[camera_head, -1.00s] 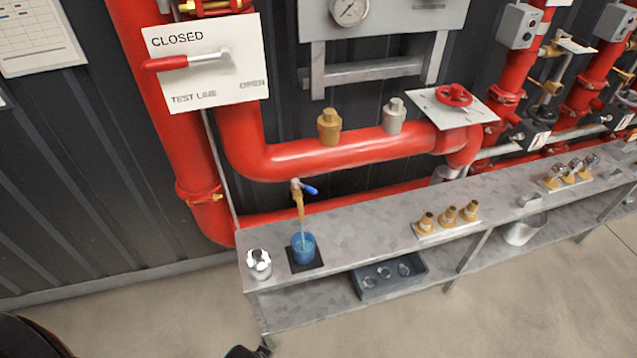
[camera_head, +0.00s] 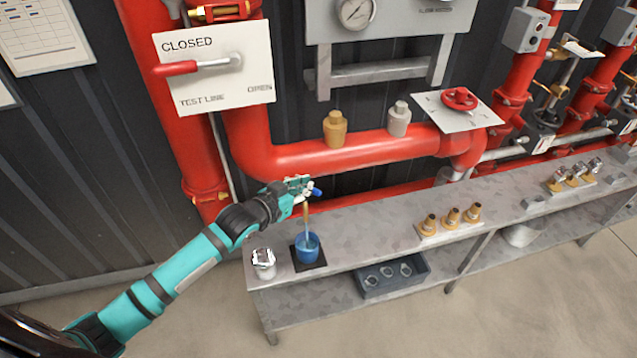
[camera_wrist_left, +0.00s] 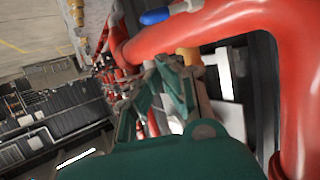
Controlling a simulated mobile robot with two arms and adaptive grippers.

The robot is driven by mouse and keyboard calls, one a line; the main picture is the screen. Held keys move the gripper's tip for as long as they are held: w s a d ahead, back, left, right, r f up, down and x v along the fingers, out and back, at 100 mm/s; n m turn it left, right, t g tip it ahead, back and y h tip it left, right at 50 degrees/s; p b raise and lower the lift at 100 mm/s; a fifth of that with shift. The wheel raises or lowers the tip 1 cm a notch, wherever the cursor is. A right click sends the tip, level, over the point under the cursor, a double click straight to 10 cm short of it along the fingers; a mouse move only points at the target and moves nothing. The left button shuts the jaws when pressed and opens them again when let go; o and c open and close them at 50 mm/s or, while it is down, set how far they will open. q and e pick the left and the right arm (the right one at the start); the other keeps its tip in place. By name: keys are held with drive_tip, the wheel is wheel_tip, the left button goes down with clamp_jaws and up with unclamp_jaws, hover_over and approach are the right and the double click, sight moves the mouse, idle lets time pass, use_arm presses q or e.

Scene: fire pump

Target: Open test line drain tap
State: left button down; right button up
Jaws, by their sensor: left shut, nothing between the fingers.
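The drain tap's blue lever (camera_head: 316,192) points right below the large red pipe, above the shelf. A brass spout (camera_head: 305,212) hangs under it, and a thin bluish line runs down into a blue cup (camera_head: 306,246). My left gripper (camera_head: 300,186) is shut and empty, close to the tap on its left, and it hides the tap body. I cannot tell if it touches the lever. The left wrist view shows the gripper's fingers (camera_wrist_left: 170,85), with the blue lever (camera_wrist_left: 155,16) above them. My right gripper is out of view.
The grey metal shelf (camera_head: 370,215) runs below the red pipe (camera_head: 340,152). A silver-topped container (camera_head: 263,262) stands left of the cup. Several brass fittings (camera_head: 450,218) stand farther right. A white test line plate (camera_head: 215,80) with a red-handled lever hangs above.

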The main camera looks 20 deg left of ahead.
use_arm(q)
drive_tip(key=r+p+x, duration=0.1)
drive_tip(key=p+x, duration=0.1)
drive_tip(key=x, duration=0.8)
drive_tip(key=s+f+p, duration=0.1)
drive_tip(key=s+a+f+p, duration=0.1)
drive_tip(key=shift+s+a+f, duration=0.15)
drive_tip(key=shift+s+f, duration=0.05)
drive_tip(key=shift+s, duration=0.2)
drive_tip(key=shift+w, duration=0.1)
